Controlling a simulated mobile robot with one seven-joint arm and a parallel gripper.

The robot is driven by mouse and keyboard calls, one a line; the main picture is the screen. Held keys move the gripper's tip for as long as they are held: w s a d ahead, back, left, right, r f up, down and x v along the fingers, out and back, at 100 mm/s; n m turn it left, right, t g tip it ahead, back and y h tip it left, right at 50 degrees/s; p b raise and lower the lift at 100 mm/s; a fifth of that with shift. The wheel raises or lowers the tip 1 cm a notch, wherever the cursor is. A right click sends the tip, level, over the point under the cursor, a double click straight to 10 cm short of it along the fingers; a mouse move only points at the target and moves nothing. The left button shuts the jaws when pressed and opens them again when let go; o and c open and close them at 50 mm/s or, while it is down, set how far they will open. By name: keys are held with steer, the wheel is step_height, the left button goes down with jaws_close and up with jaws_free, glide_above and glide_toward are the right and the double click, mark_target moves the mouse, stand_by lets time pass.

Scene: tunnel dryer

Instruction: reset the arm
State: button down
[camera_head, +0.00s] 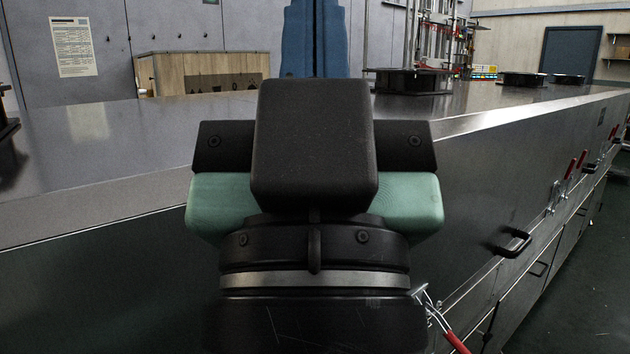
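The end of my arm fills the middle of the head view, close to the camera. My gripper (315,185) shows as a black block with black side pieces and green parts sticking out left and right, above a dark round wrist with a silver ring. No fingertips can be made out, so its opening is hidden. I see nothing held in it. It stands in front of the long grey metal dryer (95,245); whether it touches the dryer cannot be told.
The dryer's flat top (150,140) runs to the right, bearing black round-topped fittings (412,80). Red-handled clamps (570,168) and a black handle (513,243) stick out from its side. A wooden box (205,72) and blue column (315,40) stand behind. Dark floor (590,285) is clear at right.

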step_height(320, 180, up, 26)
steer(key=p, duration=2.3)
steer(key=shift+p, duration=0.35)
steer(key=shift+f, duration=0.1)
